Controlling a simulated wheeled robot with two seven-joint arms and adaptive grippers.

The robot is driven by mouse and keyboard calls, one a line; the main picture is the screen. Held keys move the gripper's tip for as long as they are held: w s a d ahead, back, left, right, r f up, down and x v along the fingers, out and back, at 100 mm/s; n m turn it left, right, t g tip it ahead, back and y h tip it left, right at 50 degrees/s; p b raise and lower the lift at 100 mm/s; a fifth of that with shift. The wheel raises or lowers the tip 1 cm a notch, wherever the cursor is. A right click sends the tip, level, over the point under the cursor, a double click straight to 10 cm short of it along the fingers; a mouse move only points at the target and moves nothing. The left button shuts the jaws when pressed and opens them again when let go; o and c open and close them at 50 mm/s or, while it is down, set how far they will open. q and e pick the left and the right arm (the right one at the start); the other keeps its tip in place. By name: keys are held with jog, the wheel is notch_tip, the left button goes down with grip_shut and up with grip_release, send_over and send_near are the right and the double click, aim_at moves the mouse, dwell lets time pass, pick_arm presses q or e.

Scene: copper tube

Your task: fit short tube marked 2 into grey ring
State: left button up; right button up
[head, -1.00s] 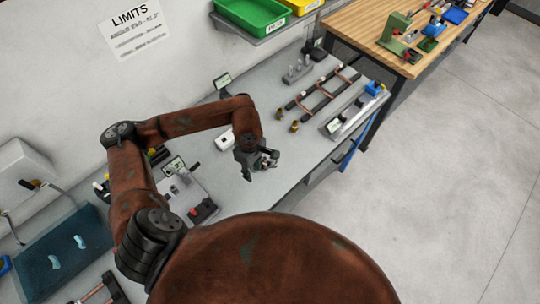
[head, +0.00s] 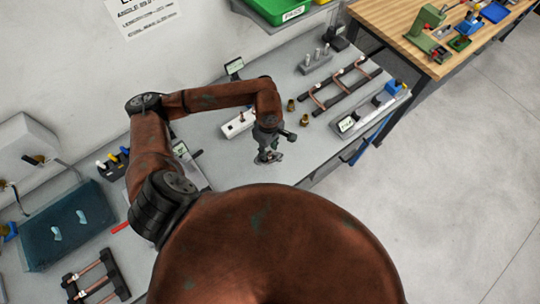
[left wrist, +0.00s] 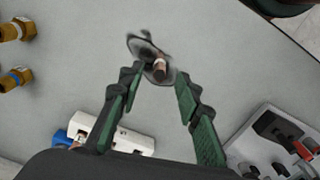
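My left gripper (head: 268,157) points down over the grey bench in the head view. In the left wrist view its two green-padded fingers (left wrist: 160,80) are apart. A short copper-coloured tube (left wrist: 159,70) shows end-on between and just beyond the fingertips, with clear gaps to both fingers. An irregular dark grey shape (left wrist: 143,48) surrounds the tube; I cannot tell whether it is the grey ring. No number is readable on the tube. In the head view the gripper largely hides this spot. My right gripper is out of view.
A white block (head: 236,125) lies behind the gripper, and shows in the wrist view (left wrist: 122,139). Brass fittings (head: 303,119) and a rack of copper tubes (head: 342,84) stand to the right. A grey tray with dark and red parts (left wrist: 275,140) is at lower right in the wrist view.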

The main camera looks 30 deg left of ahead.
aim_at(270, 157)
pick_arm(q)
jog(key=shift+d+f+p, duration=0.15)
jog(key=shift+f+p, duration=0.45)
jog(key=shift+f, duration=1.65)
grip_shut()
